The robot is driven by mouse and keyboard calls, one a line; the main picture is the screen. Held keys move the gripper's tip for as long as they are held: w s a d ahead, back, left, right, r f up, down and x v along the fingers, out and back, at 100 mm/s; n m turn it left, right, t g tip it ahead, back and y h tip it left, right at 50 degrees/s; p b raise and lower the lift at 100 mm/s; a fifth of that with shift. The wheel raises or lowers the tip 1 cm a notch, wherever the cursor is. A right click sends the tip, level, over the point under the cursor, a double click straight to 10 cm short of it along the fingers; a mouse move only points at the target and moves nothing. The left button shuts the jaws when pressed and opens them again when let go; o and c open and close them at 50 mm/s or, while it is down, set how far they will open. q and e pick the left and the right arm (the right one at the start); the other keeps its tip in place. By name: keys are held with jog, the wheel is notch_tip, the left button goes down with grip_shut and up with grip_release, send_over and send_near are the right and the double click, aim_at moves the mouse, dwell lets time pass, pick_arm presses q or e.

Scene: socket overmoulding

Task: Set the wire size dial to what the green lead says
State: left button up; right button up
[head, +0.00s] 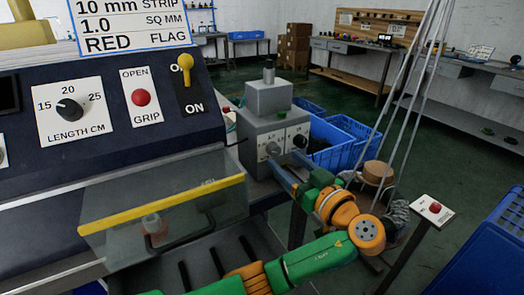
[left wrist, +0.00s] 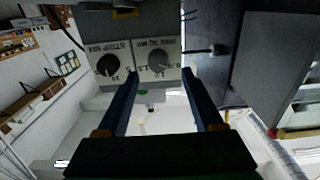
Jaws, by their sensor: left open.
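A grey box (head: 268,98) carries two black dials on white plates. In the left wrist view the plates are upside down: the wire-size dial (left wrist: 158,62) appears marked in SQ MM, and the other dial (left wrist: 107,64) appears marked STRIP MM. The wire-size dial also shows in the head view (head: 272,149). My left gripper (left wrist: 160,76) is open and empty, its fingers pointing at the box face around the wire-size dial's direction; contact cannot be told. It also shows in the head view (head: 284,168). I cannot make out a green lead. My right gripper is not in view.
A sign (head: 130,22) reads 10 mm strip, 1.0 sq mm, red flag. A dark console (head: 105,150) with a length dial (head: 69,109), a red grip button (head: 141,97) and a yellow switch (head: 185,68) stands left. Blue crates (head: 340,147) stand behind the gripper.

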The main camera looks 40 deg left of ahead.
aim_at(277, 151)
pick_arm(q)
jog(key=x, duration=0.3)
jog(key=shift+w+a, duration=0.3)
jog(key=shift+a, duration=0.2)
jog(key=shift+d, duration=0.1)
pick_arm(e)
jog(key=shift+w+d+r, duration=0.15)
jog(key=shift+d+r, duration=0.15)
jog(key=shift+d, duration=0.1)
pick_arm(q)
grip_shut()
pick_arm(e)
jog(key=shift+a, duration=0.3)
